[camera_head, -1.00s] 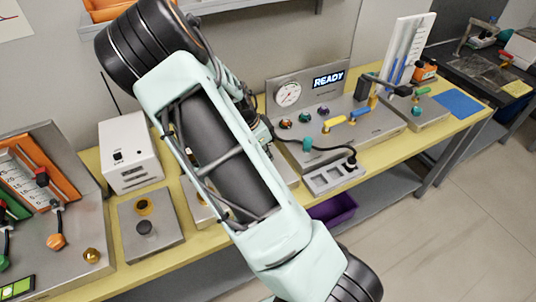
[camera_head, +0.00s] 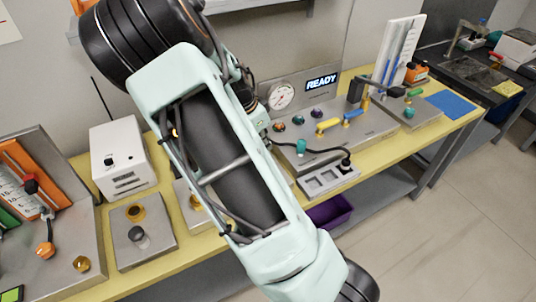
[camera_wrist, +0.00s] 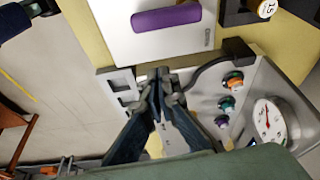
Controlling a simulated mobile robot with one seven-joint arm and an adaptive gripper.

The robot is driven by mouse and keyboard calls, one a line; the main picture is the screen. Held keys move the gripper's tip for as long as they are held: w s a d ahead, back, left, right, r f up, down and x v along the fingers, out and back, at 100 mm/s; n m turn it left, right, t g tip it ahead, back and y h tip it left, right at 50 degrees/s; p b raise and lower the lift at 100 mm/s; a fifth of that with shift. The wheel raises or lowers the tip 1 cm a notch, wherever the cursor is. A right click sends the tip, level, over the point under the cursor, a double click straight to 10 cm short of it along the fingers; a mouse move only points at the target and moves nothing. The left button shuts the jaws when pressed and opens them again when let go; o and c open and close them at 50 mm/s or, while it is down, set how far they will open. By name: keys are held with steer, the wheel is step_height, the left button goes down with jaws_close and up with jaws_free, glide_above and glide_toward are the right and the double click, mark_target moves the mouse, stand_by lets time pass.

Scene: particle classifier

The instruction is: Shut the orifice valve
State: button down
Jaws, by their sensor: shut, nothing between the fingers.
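I cannot tell which of these is the orifice valve; no label is readable. The gauge also shows in the wrist view (camera_wrist: 268,120), beside several coloured knobs (camera_wrist: 235,79). My gripper (camera_wrist: 163,98) is shut and empty in the wrist view, in front of the panel area; contact cannot be told. In the head view my arm hides it.
A tray with square recesses (camera_head: 328,181) sits at the panel's front, with a black hose (camera_head: 318,151) nearby. A white box (camera_head: 122,158) and a plate with a black knob (camera_head: 143,250) stand left. A purple bin (camera_head: 330,212) is below the yellow bench (camera_head: 425,143).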

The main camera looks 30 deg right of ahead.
steer(key=v, duration=0.3)
steer(key=shift+r, duration=0.45)
